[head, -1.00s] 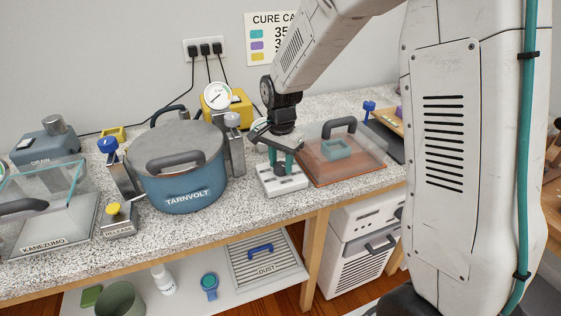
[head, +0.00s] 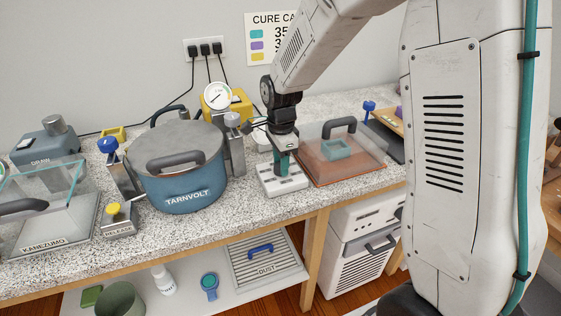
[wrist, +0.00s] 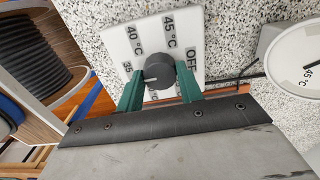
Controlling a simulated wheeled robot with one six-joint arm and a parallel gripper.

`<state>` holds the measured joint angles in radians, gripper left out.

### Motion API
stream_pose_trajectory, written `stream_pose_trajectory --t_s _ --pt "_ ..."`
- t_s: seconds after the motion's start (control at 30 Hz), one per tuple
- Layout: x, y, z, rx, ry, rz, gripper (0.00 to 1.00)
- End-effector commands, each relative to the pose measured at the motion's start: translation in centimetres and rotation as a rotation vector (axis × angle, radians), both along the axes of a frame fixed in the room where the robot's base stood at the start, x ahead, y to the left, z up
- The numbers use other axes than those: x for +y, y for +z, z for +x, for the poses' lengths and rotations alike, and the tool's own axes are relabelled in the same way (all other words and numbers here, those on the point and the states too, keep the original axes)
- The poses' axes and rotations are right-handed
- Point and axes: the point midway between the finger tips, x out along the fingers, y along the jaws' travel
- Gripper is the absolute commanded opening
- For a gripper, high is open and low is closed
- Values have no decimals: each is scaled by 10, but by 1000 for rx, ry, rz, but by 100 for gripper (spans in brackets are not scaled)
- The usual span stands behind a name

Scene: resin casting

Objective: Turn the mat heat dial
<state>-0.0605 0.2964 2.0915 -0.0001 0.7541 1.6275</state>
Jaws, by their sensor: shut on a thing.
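The mat heat dial is a dark round knob (wrist: 159,72) on a white plate (wrist: 187,32). The plate is marked OFF, 35, 40 and 45 °C, with some marks partly hidden. My gripper (wrist: 160,92) has its green fingers on either side of the knob, shut on it. The pale pointer line on the knob faces left in the wrist view, roughly toward the partly hidden 35 mark. In the head view the white control box (head: 284,189) stands on the bench with my gripper (head: 282,172) pointing down over it; the knob is hidden there.
A heat mat (head: 382,174) under a clear cover (head: 362,160) lies just right of the box. The blue TARNVOLT pot (head: 178,190) stands to the left. A round white gauge reading 45 °C (wrist: 300,65) shows in the wrist view. The bench's front edge is close.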

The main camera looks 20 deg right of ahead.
Motion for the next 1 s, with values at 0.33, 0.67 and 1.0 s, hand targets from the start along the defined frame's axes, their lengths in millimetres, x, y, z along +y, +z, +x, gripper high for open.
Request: stream_pose_trajectory --t_s 0.33,0.67,1.0 --pt "0 1 1 -4 -5 0 14" --pt "0 1 1 -2 -4 0 58" --pt "0 33 1 -6 -4 0 58"
